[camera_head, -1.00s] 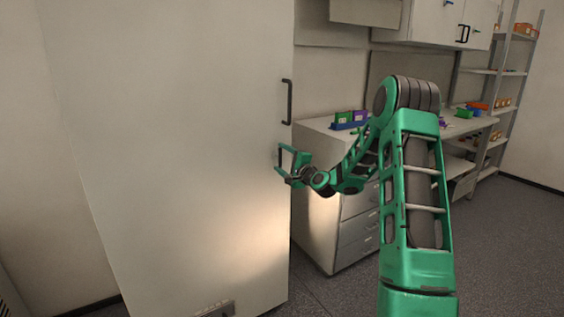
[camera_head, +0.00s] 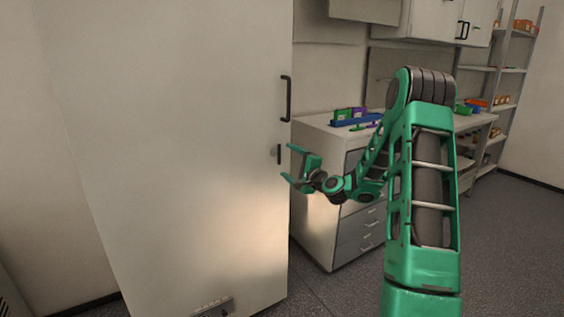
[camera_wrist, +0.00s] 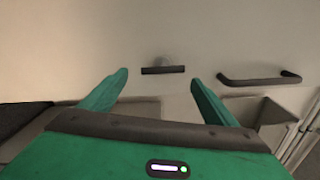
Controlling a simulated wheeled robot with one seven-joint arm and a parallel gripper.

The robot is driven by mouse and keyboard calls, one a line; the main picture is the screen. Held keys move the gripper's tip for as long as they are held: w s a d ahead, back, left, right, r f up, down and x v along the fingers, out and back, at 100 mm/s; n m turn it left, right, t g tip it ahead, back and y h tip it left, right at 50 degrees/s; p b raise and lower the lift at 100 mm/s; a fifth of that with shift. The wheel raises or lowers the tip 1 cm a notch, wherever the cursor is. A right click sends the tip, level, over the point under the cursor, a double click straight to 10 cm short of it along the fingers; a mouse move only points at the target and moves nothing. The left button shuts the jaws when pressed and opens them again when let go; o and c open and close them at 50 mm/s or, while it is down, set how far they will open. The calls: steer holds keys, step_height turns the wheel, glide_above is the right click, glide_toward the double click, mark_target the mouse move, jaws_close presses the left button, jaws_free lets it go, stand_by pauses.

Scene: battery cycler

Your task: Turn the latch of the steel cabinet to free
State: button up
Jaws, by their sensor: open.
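The steel cabinet (camera_head: 190,150) fills the left of the head view with its door shut. Its latch (camera_head: 279,154) is a small dark bar on a round base near the door's right edge, below the long handle. The bar stands upright, in line with the handle. In the wrist view the latch (camera_wrist: 163,70) shows ahead, between and beyond the fingertips. My gripper (camera_head: 287,162) is open and empty, just right of the latch and apparently not touching it. Both fingers of my gripper (camera_wrist: 158,80) show in the wrist view.
The long dark door handle (camera_head: 286,98) is above the latch; the wrist view shows this handle (camera_wrist: 260,79) at right. A drawer unit (camera_head: 340,215) stands right of the cabinet, with a blue rack (camera_head: 352,122) on top. The floor (camera_head: 500,240) at right is clear.

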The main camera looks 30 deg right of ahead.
steer(key=s, duration=0.5)
steer(key=shift+d+f, duration=0.1)
stand_by(0.3)
steer(key=s+a+f+n+g+y, duration=0.2)
steer(key=s+a+f+n+g, duration=0.3)
steer(key=s+a+n+g, duration=0.45)
steer(key=s+a+r+n+g+h, duration=0.1)
steer(key=s+n+g, duration=0.3)
steer(key=s, duration=3.3)
steer(key=r+g+h, duration=0.1)
steer(key=g, duration=0.3)
steer(key=shift+s, duration=0.4)
steer(key=shift+g, duration=0.25)
